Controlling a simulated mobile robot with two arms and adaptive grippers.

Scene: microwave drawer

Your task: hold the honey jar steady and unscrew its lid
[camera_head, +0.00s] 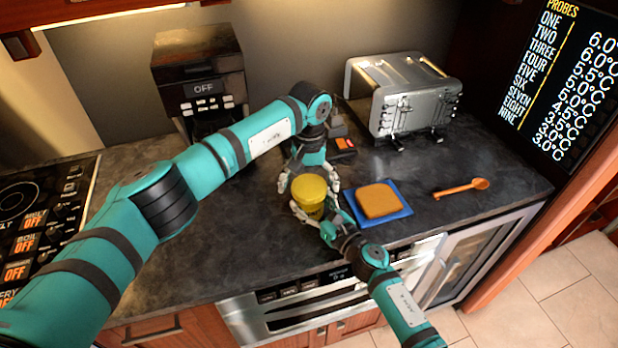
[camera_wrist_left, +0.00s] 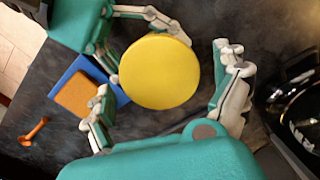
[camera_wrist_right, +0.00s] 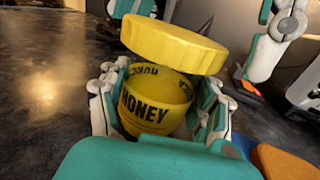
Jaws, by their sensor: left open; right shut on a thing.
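The honey jar (camera_wrist_right: 150,112) stands upright on the counter, with a yellow label reading HONEY in the right wrist view. Its wide yellow lid (camera_head: 308,190) is above it; whether the lid touches the rim I cannot tell. The lid's round top (camera_wrist_left: 159,71) fills the middle of the left wrist view and hides the jar. My right gripper (camera_wrist_right: 160,103) is shut around the jar's sides, below the lid. My left gripper (camera_head: 307,183) points down from above, open, with its fingers on either side of the lid and apart from it.
A bread slice (camera_head: 378,200) on a blue mat (camera_head: 401,213) lies just right of the jar. A wooden spoon (camera_head: 461,188) lies farther right. A toaster (camera_head: 405,95) and a coffee machine (camera_head: 203,78) stand behind. The counter's front edge is close to the jar.

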